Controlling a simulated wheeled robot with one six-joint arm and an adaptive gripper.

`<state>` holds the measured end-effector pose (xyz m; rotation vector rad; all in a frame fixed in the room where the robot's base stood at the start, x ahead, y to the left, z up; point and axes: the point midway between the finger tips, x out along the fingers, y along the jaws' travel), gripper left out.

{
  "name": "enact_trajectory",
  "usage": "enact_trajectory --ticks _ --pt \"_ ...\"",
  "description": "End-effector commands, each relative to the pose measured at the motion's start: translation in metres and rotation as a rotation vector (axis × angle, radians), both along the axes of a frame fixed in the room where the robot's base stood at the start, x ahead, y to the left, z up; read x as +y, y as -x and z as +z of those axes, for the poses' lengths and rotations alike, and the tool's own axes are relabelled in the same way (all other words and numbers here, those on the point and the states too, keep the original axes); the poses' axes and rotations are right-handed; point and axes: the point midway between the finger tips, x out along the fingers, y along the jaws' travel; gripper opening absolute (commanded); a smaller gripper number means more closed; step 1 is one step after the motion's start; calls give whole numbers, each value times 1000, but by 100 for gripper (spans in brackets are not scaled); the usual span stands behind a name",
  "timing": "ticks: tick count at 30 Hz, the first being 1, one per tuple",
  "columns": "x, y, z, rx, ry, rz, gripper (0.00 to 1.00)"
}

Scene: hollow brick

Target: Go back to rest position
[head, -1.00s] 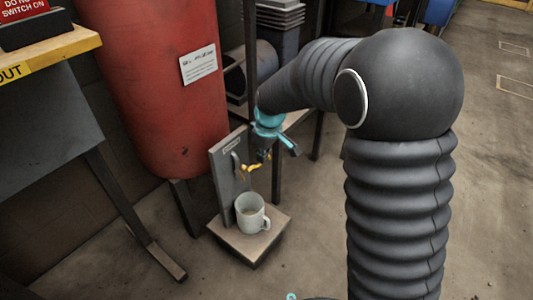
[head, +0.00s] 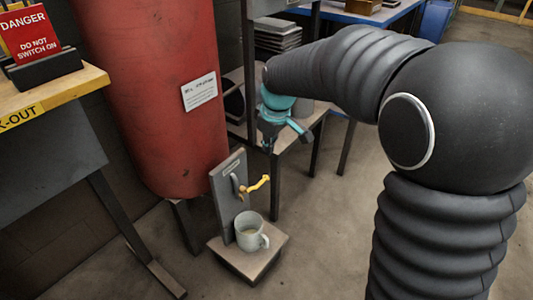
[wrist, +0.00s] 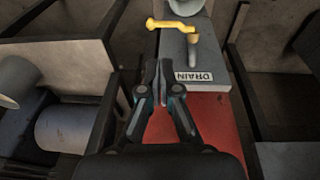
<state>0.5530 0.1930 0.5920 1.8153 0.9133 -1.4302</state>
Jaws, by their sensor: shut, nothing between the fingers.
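My gripper (head: 269,146) hangs above and a little to the right of a tap with a yellow lever (head: 256,186). It is shut and empty, apart from the lever. In the wrist view my gripper's fingers (wrist: 161,82) are together, with the yellow lever (wrist: 173,26) beyond them and the sign DRAIN (wrist: 193,76) to their right. A light mug (head: 248,232) stands upright on the tap stand's base (head: 271,262), under the tap. What the mug holds cannot be told clearly.
A large red tank (head: 150,100) stands behind the tap stand. A workbench (head: 62,97) with a danger sign (head: 25,37) is at the left. A table with dark trays (head: 277,33) and a blue table (head: 365,17) stand at the back. Bare floor lies in front.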

Motion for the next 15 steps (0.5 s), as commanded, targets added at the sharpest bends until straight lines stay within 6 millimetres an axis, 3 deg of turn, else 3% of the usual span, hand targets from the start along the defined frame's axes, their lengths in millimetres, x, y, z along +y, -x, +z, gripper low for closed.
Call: enact_trajectory --ticks 11,15 --pt "-1 0 4 10 -13 -84 0" --pt "-10 20 -17 69 -4 -217 0"
